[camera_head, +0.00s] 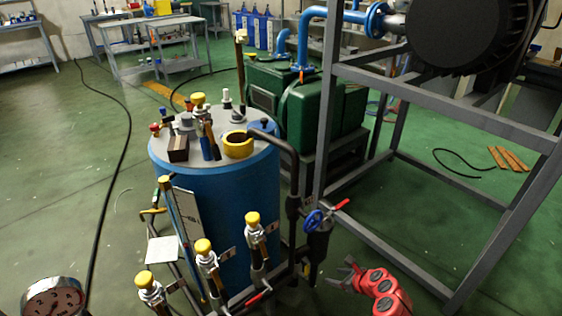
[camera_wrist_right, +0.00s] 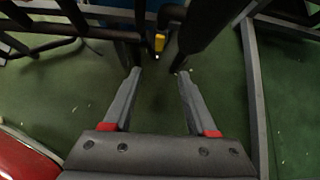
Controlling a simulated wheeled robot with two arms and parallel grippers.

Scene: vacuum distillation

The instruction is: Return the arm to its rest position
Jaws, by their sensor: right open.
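My right gripper (camera_head: 345,273) is at the lower right of the head view, at the end of my red arm, over the green floor. It is just right of the dark vertical canister below the blue valve wheel (camera_head: 314,220). In the right wrist view my right gripper (camera_wrist_right: 158,72) has its two grey fingers spread apart with nothing between them. Dark pipes and a small yellow part (camera_wrist_right: 160,42) lie beyond the fingertips. My left gripper is not in either view.
A blue tank (camera_head: 225,190) with yellow-capped valves stands left of the gripper. A grey metal frame (camera_head: 425,277) rises to the right and behind. Green pump units (camera_head: 310,110) stand at the back. A pressure gauge (camera_head: 53,298) is at lower left. Floor around the gripper is clear.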

